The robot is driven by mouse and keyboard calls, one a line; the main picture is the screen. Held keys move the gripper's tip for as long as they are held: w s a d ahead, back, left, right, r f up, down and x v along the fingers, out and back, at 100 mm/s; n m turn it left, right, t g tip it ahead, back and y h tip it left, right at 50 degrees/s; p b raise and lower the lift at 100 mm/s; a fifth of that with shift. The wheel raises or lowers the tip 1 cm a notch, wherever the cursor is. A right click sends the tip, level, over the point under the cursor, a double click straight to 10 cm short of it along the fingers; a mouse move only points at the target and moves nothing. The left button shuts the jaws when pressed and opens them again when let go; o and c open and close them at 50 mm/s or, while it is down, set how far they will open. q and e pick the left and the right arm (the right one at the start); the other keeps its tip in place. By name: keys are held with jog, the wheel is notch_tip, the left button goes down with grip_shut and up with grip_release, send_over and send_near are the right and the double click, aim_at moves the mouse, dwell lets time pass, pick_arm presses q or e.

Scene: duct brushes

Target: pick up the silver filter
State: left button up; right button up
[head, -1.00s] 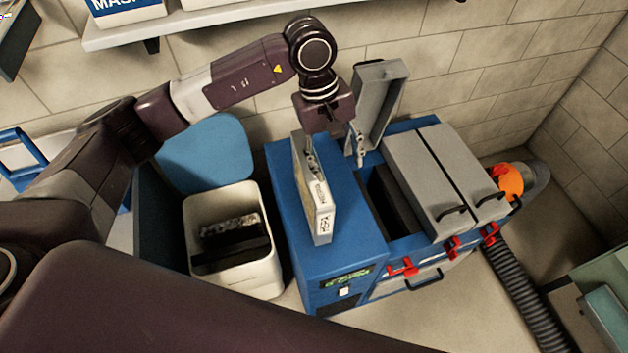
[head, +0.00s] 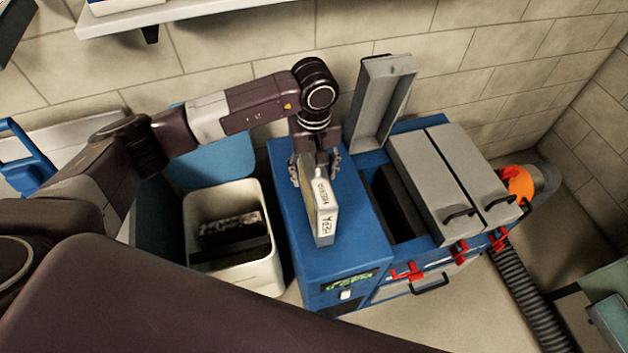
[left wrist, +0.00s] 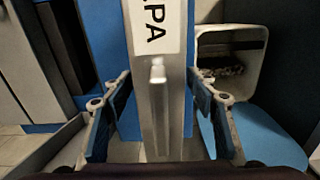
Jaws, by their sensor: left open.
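The silver filter (head: 322,212) is a slim upright box with a white lettered label, standing on the blue machine's flat top. My left gripper (head: 315,170) is at its rear end, pointing down, with its fingers open on either side. In the left wrist view the filter (left wrist: 158,95) runs between the two open finger pads (left wrist: 160,122), with a gap visible on both sides. A small raised grip (left wrist: 157,75) shows on its upper face. The filter's rear end is partly hidden by the gripper in the head view. My right gripper is not in view.
The blue machine (head: 300,255) has an open slot (head: 398,205) beside a raised grey lid (head: 384,95). Two closed grey lids (head: 440,180) lie to the right. A white bin (head: 265,220) with dark filters inside and an open blue lid (head: 215,160) stands left.

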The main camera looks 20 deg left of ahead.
pick_arm(q)
jog(key=shift+f, duration=0.75)
jog(key=shift+c, duration=0.7)
grip_shut()
